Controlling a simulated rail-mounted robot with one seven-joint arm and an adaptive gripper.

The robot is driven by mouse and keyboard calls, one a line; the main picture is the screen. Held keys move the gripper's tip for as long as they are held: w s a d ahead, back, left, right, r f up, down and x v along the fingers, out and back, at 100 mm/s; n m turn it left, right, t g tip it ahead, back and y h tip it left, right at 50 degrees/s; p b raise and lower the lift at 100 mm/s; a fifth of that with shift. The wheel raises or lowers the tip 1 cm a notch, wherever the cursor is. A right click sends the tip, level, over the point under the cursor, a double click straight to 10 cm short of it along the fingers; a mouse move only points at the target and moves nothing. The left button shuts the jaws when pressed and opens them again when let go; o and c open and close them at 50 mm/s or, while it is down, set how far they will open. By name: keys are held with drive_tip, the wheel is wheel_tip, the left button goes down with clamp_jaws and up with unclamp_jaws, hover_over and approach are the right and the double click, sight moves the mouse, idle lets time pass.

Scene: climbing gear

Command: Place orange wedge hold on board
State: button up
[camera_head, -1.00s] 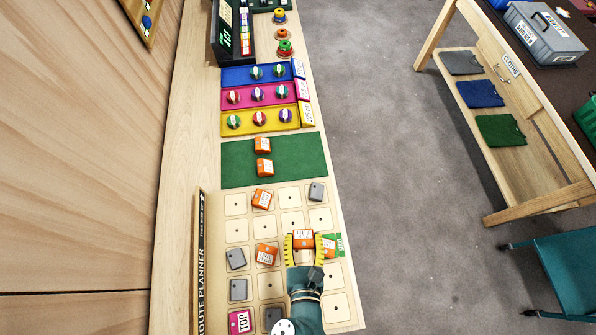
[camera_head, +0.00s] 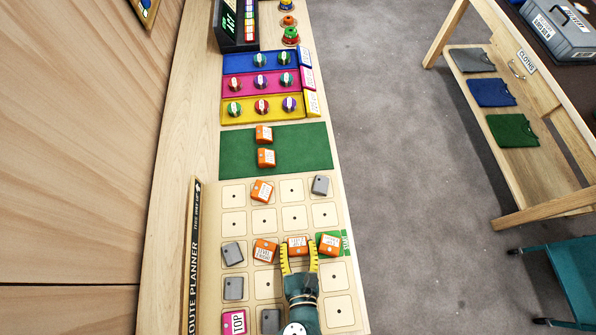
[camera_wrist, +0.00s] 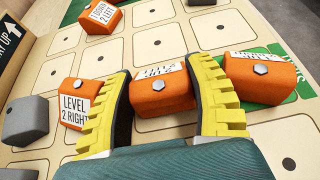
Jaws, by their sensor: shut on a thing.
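My gripper (camera_head: 299,250) is shut on an orange wedge hold (camera_head: 298,243) with a white label and a bolt head. The hold also shows between my yellow fingers in the wrist view (camera_wrist: 160,90). It is at or close to the surface of the pale wooden board (camera_head: 209,220); I cannot tell whether it touches. To its left sits an orange hold labelled "LEVEL 2 RIGHT" (camera_wrist: 78,103). To its right, beside my right finger, another orange hold (camera_wrist: 262,78) sits on the green start patch (camera_head: 344,241).
Farther up the board are an orange hold (camera_head: 262,190) and a grey hold (camera_head: 320,184). More grey holds (camera_head: 232,252) and a pink "TOP" hold (camera_head: 234,323) line the left and near side. Two orange holds (camera_head: 265,133) lie on the green mat (camera_head: 310,150). Several board squares are empty.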

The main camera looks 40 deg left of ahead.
drive_tip(key=shift+f, duration=0.1)
drive_tip(key=o, duration=0.9)
drive_tip(key=shift+r, duration=0.2)
drive_tip(key=p+v, duration=0.1)
drive_tip(key=v, duration=0.9)
drive_tip(key=shift+s+d+p, duration=0.15)
drive_tip(key=shift+d+p, duration=0.1)
drive_tip(key=shift+p, duration=0.1)
drive_tip(key=shift+s+d+r, duration=0.3)
drive_tip(key=shift+s+d, duration=0.1)
drive_tip(key=shift+s, duration=0.15)
